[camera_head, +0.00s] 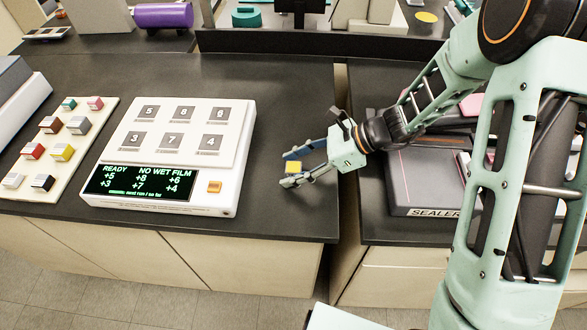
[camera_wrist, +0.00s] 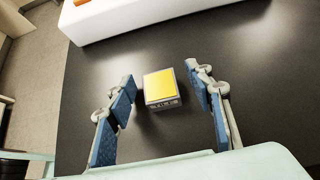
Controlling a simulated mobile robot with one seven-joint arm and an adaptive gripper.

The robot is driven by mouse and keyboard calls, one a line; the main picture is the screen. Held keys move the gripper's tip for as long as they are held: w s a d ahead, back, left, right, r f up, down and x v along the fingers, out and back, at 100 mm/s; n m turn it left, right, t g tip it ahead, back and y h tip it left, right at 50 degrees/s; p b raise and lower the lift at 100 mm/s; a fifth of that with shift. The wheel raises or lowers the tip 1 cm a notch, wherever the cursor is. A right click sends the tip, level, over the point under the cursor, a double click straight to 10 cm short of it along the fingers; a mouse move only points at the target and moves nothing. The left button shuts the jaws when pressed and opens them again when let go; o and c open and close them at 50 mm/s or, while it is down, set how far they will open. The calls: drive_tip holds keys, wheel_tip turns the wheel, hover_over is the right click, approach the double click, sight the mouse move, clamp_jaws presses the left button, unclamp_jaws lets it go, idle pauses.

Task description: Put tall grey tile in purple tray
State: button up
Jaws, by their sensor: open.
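My gripper (camera_head: 289,169) is open low over the dark bench, right of the white instrument. A small block with a yellow top and grey sides (camera_wrist: 163,88) sits between its blue-padded fingers, with a gap visible on each side in the wrist view. It also shows as a yellow patch in the head view (camera_head: 294,167). A grey-topped tile (camera_head: 79,125) sits on the cream board at left; I cannot tell which tile is the tall grey one. I cannot make out a purple tray; a purple cylinder (camera_head: 162,15) lies at the back.
The white instrument (camera_head: 178,150) has numbered grey pads and a lit display. The cream board (camera_head: 100,150) holds several coloured tiles. A grey machine marked SEALER (camera_head: 430,190) stands at right, partly behind my arm. Bare bench (camera_head: 285,95) lies behind my gripper; the front edge is close.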

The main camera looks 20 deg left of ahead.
drive_tip(key=c, duration=1.2)
drive_tip(key=shift+c, duration=0.2)
drive_tip(key=shift+r, duration=0.2)
